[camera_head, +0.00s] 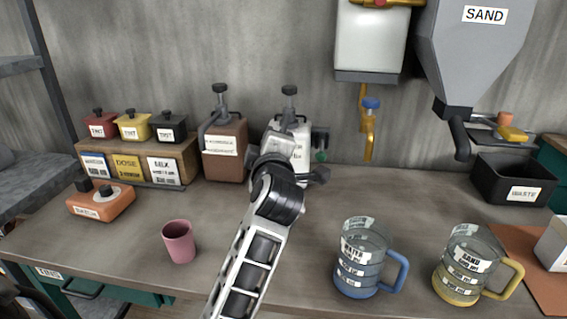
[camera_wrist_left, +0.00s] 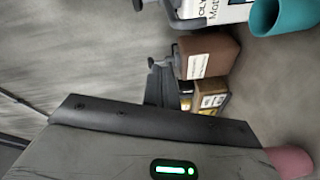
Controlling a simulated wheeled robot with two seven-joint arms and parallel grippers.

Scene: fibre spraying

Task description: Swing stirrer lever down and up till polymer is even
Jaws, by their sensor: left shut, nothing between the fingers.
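The polymer container, a white box (camera_head: 299,146) with a black knob on top, stands against the back wall in the head view. Its lower part is hidden by my left arm. In the left wrist view the white box (camera_wrist_left: 213,10) is cut off at the top edge, with a dark grey lever bar (camera_wrist_left: 183,20) along its side. My right gripper is not in view.
A brown container (camera_head: 225,160) with its own lever stands left of the white box. A pink cup (camera_head: 179,241), an orange box (camera_head: 101,203), a blue-handled jug (camera_head: 362,262) and a yellow-handled jug (camera_head: 467,266) stand on the counter. A teal cup (camera_wrist_left: 283,16) shows in the wrist view.

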